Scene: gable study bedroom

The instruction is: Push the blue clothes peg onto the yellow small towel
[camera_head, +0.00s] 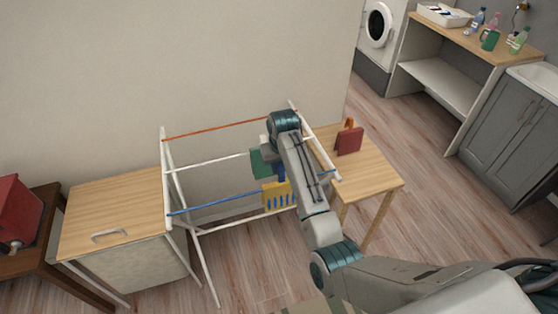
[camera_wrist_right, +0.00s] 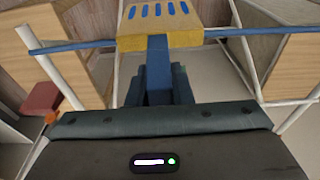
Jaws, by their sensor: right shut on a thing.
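The yellow small towel (camera_head: 271,196), with blue stripes, hangs over the blue front rod of a drying rack; it also shows at the top of the right wrist view (camera_wrist_right: 190,34). The blue clothes peg (camera_wrist_right: 158,52) is upright between the fingers of my right gripper (camera_wrist_right: 158,88), which is shut on it. Its far end overlaps the towel's edge at the rod in the wrist view; I cannot tell whether it grips the cloth. In the head view, my right arm partly covers the gripper and peg above the towel. My left gripper is not in view.
The white-framed drying rack (camera_head: 167,190) has an orange-red rod (camera_head: 215,128) and a green cloth (camera_head: 258,163) behind the towel. A wooden table (camera_head: 375,178) with a red container (camera_head: 349,141) stands at right. A wooden-topped cabinet (camera_head: 115,205) is at left.

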